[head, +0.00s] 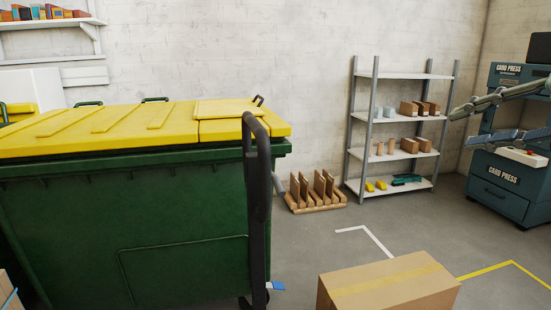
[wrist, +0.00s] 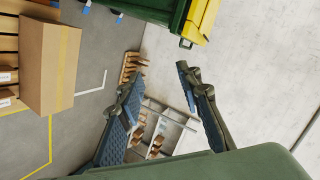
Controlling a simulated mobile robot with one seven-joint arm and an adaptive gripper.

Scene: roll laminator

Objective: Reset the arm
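My gripper (head: 464,126) reaches in from the right edge of the head view, in front of the blue card press. Its two fingers point left and stand well apart. In the wrist view my gripper (wrist: 158,74) shows two blue ribbed finger pads with a wide gap between them. The gripper is open, and nothing is between the pads. Most of my arm is outside the head view.
A green bin (head: 190,220) with a yellow lid fills the left. A cardboard box (head: 390,284) stands front right. A metal shelf (head: 395,117) and wooden rack (head: 317,192) stand by the wall. The card press (head: 500,185) is at right. Floor between them is clear.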

